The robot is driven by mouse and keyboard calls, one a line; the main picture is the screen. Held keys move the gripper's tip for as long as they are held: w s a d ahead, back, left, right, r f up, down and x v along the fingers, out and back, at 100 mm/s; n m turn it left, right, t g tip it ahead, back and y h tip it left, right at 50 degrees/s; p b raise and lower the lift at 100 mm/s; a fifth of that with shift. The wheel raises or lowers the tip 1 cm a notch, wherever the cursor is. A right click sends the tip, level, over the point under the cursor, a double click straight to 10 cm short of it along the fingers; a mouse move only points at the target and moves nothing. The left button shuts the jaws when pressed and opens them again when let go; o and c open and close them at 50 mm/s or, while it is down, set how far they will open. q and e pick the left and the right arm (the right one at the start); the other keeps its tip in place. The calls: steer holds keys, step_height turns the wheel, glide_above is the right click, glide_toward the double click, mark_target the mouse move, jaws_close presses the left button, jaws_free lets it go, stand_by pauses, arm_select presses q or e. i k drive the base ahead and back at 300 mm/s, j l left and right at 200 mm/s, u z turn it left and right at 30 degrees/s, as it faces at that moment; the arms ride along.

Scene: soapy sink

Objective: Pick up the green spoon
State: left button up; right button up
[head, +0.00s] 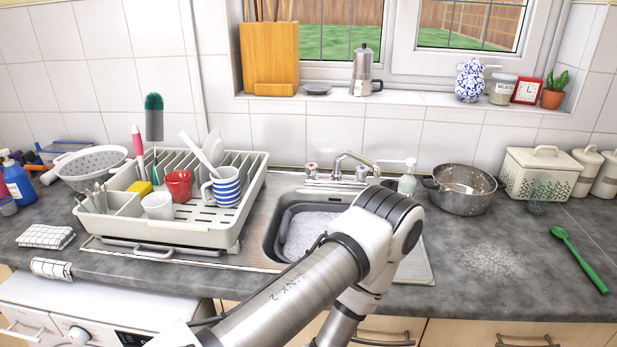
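The green spoon (582,262) lies on the grey worktop at the far right. Its bowl is toward the back and its handle slants down to the right, toward the front edge. Nothing touches or covers it. One of my arms rises from the bottom of the head view and bends in front of the sink, well left of the spoon. Neither of my grippers shows in this view.
The sink (270,232) is partly hidden by my arm. A steel pot (462,204) and a cream bread bin (541,174) stand behind the spoon. White powder (492,258) lies left of it. A loaded dish rack (215,236) stands left. The worktop around the spoon is mostly clear.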

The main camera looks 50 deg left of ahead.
mark_target(558, 233)
steer(key=u, duration=2.05)
steer(key=k+l, duration=0.15)
steer(key=l, duration=0.25)
steer(key=k+l+z, duration=0.1)
steer(key=l, duration=0.3)
steer(key=k+l, duration=0.1)
steer(key=l, duration=0.3)
steer(key=k+l+z, duration=0.1)
steer(key=l, duration=0.35)
steer(key=k+l, duration=0.15)
steer(key=l, duration=0.25)
